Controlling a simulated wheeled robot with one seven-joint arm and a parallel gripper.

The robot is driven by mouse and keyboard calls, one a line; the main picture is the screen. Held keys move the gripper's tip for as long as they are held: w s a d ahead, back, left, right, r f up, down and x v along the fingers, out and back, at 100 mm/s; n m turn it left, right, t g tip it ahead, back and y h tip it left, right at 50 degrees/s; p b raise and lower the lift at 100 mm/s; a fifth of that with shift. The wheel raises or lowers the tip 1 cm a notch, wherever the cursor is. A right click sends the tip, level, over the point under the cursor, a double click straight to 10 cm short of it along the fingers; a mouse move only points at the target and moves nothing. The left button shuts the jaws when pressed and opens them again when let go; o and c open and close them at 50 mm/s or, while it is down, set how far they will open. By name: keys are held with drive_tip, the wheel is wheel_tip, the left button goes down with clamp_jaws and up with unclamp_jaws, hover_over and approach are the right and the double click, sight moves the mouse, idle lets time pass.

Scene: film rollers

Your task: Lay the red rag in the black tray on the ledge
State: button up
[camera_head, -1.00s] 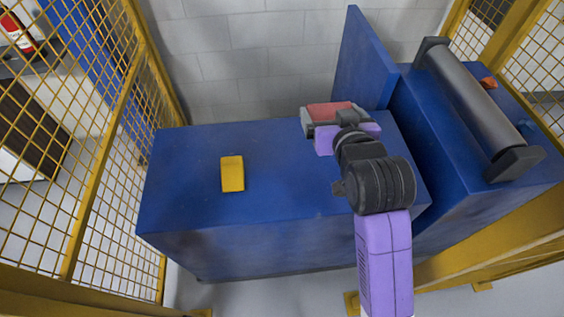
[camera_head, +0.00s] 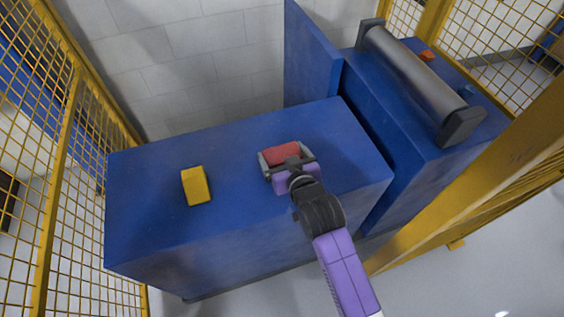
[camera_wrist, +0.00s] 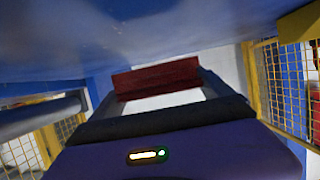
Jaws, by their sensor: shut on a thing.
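The red rag (camera_head: 281,153) is a small, dark red, block-like piece held between the fingers of my gripper (camera_head: 286,162). It also shows in the wrist view (camera_wrist: 158,77), across the far ends of the fingers (camera_wrist: 160,100). My gripper is shut on it, over the right half of the blue bench top (camera_head: 235,195). I cannot tell the height of the rag above the bench. The black tray and its ledge cannot be made out in either view.
A yellow block (camera_head: 195,186) lies on the bench left of my gripper. A blue upright panel (camera_head: 312,60) and a blue unit with a grey roller (camera_head: 415,75) stand to the right. Yellow mesh fencing (camera_head: 75,120) encloses the left side. Bench top between block and gripper is clear.

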sight(282, 163)
drive_tip(key=shift+f, duration=1.95)
drive_tip(key=shift+f, duration=0.1)
drive_tip(key=o, duration=1.1)
drive_tip(key=v, duration=1.2)
drive_tip(key=s+d+r+m+h, duration=0.1)
drive_tip(key=s+d, duration=0.3)
drive_tip(key=s, duration=0.4)
drive_tip(key=s+d+r+m+t+h, duration=0.1)
drive_tip(key=s+d, duration=0.3)
drive_tip(key=s, duration=0.4)
drive_tip(key=s+d+r+m+h, duration=0.1)
drive_tip(key=s+d, duration=0.3)
drive_tip(key=s, duration=0.5)
drive_tip(key=shift+t+h, duration=0.4)
drive_tip(key=s+r, duration=0.2)
drive_tip(key=s+d+r, duration=0.1)
drive_tip(key=s+r, duration=0.1)
drive_tip(key=s+d+r, duration=0.1)
drive_tip(key=s+r, duration=0.2)
drive_tip(key=shift+d, duration=0.15)
